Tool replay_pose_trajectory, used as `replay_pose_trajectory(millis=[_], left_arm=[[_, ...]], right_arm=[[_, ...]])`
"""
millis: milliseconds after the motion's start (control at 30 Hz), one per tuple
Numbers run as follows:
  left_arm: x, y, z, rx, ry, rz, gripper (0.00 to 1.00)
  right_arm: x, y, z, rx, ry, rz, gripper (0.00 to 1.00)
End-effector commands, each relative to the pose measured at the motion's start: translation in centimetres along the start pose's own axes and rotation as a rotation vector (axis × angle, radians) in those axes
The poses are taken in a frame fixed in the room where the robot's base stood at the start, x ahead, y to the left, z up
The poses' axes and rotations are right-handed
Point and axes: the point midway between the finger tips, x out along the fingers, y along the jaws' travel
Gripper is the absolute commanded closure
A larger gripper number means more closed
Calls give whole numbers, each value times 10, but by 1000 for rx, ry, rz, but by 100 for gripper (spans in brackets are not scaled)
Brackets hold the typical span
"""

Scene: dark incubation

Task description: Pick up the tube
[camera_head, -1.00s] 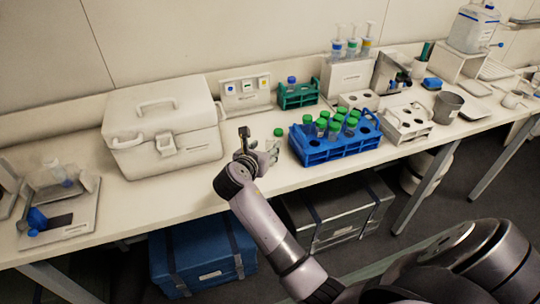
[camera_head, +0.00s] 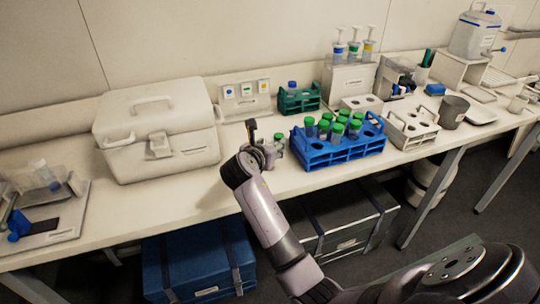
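My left gripper is not in view.
The blue rack (camera_head: 318,157) holds several green-capped tubes. A green rack (camera_head: 298,104) with a blue-capped tube stands behind. A large white lidded box (camera_head: 158,130) is to the left, and a white rack (camera_head: 411,132) to the right. Bare bench lies in front of the box.

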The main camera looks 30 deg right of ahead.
Motion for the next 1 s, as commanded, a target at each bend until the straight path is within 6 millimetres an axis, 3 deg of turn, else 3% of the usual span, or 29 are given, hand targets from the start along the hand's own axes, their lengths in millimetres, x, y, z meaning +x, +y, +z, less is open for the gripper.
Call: replay_pose_trajectory(millis=[500,767,1000], left_arm=[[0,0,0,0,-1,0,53],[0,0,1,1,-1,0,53],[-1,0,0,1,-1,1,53]], right_arm=[[0,0,0,0,0,0,92],[-1,0,1,0,-1,0,92],[-8,0,20,3,-4,1,92]])
